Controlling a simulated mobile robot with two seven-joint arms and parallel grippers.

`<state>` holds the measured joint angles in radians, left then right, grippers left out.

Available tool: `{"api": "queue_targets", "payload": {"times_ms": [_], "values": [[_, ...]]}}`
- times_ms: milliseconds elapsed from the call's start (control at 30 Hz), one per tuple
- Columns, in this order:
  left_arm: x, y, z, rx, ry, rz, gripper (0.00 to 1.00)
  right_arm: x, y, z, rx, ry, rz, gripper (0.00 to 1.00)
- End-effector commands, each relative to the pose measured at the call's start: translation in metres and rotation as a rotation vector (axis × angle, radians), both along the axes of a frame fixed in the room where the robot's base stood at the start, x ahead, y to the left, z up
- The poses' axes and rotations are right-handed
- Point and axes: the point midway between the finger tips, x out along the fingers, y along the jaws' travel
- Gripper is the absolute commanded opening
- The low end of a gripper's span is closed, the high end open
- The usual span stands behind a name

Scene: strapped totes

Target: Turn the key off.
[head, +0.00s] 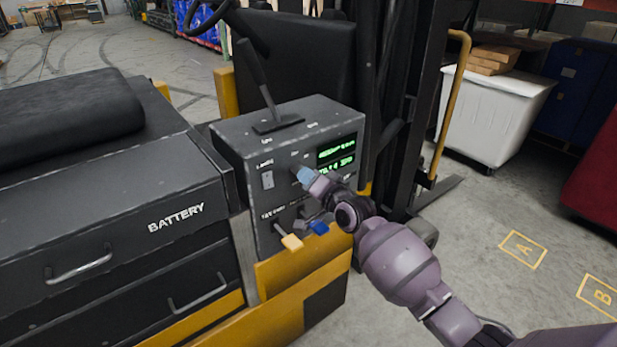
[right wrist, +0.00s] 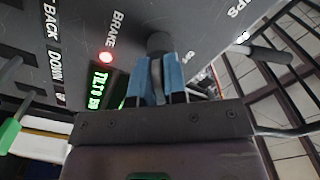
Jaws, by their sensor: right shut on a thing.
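The key (right wrist: 157,68) shows in the right wrist view as a grey piece in front of a dark round lock (right wrist: 159,42) on the forklift's control panel (head: 252,180). My right gripper (head: 305,175) reaches the panel from the right, and its blue fingers (right wrist: 158,80) are shut on the key. In the head view the fingers hide the key. An "off" mark beside the lock is small and partly readable. My left gripper is in neither view.
A green-lit display (head: 337,153) is right of the gripper. A switch (head: 268,180) is to its left. A tall lever (head: 258,75) stands on top. A red lamp (right wrist: 106,57) glows near "BRAKE".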

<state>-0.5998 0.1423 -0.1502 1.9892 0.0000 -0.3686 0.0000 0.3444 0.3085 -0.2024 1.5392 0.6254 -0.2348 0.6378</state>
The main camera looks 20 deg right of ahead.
Motion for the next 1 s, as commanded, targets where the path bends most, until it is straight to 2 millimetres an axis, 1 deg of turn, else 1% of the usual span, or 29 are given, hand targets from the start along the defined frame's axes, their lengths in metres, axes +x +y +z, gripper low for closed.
{"api": "queue_targets", "payload": {"times_ms": [367, 600, 733, 1000], "values": [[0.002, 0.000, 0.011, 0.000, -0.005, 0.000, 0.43, 0.000, 0.000, 0.000, -0.329, -0.117, 0.001, 0.00], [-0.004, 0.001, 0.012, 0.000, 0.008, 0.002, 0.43, 0.000, 0.000, 0.000, -0.534, -0.191, 0.001, 0.00], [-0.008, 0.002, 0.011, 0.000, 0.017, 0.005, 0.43, 0.000, 0.000, 0.000, -0.627, -0.226, 0.001, 0.00], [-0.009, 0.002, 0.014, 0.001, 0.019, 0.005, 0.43, 0.000, 0.000, -0.001, -0.771, -0.277, 0.001, 0.00]]}}
